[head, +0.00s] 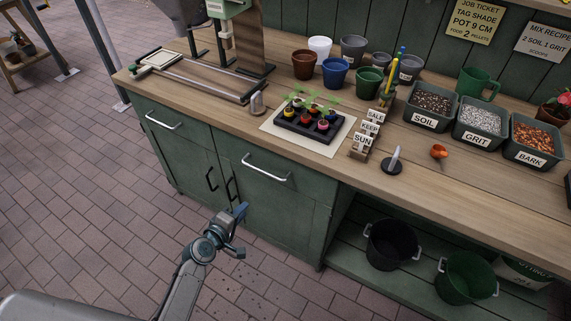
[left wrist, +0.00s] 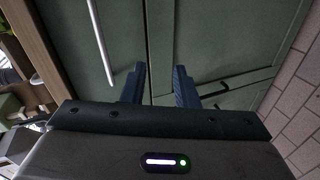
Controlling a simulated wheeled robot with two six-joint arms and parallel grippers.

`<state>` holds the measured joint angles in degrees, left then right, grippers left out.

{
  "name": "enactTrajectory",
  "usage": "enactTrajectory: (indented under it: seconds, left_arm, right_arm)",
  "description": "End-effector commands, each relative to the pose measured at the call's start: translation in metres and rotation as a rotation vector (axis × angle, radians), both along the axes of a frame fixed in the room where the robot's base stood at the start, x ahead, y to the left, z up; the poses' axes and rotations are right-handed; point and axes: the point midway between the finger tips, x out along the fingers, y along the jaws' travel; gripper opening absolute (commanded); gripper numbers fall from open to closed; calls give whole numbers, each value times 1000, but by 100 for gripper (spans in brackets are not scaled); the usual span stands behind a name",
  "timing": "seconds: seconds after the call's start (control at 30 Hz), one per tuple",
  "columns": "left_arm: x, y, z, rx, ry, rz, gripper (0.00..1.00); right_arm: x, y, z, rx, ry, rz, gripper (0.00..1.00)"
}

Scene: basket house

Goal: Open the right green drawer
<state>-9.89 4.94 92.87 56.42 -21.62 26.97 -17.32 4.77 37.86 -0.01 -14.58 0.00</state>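The right green drawer (head: 300,192) is in the front of the workbench and looks shut. Its pale bar handle (head: 266,169) runs across its upper front. In the left wrist view the bar handle (left wrist: 100,42) stands to the left of my fingers, with the drawer front (left wrist: 122,30) behind it. My left gripper (head: 239,231) is in front of the cabinet, lower in the picture than the handle and apart from it. In the left wrist view its two blue fingers (left wrist: 160,88) are spread, with nothing between them. My right gripper is not in view.
The left drawer (head: 165,137) has a similar handle. Two black door handles (head: 228,188) are near my left gripper. Buckets (head: 393,243) stand on the open lower shelf. A seedling tray (head: 308,122) and labelled bins (head: 429,105) occupy the benchtop. The brick floor in front is clear.

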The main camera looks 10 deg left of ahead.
Motion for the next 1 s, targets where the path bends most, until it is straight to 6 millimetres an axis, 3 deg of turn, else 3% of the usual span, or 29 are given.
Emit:
enactTrajectory:
  seconds: [0.03,0.1,0.23,0.37,0.8,1.0]
  left_arm:
    - [7,-4,26,-54,-36,3,27]
    - [12,-8,52,-115,-70,4,27]
    - [19,-12,72,-166,-96,4,27]
    - [31,-17,70,-170,-97,5,27]
    - [102,-42,53,-166,-96,4,27]
    - [115,-47,49,-164,-96,3,27]
  right_arm:
    - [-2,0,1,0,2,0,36]
    - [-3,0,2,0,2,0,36]
    - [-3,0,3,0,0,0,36]
    - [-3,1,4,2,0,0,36]
    - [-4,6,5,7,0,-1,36]
    - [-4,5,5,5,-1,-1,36]
